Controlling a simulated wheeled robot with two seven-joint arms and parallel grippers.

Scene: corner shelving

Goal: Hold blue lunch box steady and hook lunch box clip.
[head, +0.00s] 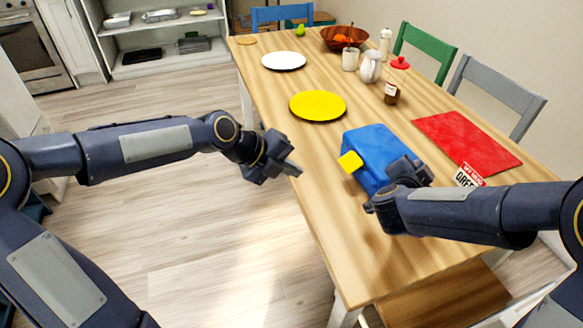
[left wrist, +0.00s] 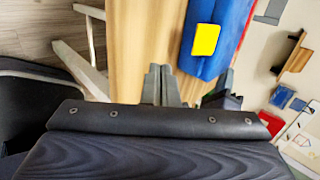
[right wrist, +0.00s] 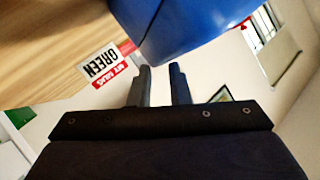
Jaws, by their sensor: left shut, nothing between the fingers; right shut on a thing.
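The blue lunch box (head: 368,150) is over the near part of the wooden table, with its yellow clip (head: 350,162) on the side facing left. The clip also shows in the left wrist view (left wrist: 206,39). My right gripper (head: 392,190) is shut on the box at its right, near side; the exact grip is partly hidden. In the right wrist view the box (right wrist: 185,28) is just beyond the fingers. My left gripper (head: 292,168) is shut and empty, left of the clip and apart from it, near the table's left edge.
The wooden table (head: 250,75) holds a yellow plate (head: 318,106), a white plate (head: 284,61), a brown jar (head: 391,94) and a red mat (head: 465,140). A red-and-white label (head: 468,176) lies right of the box. Chairs stand along the far side.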

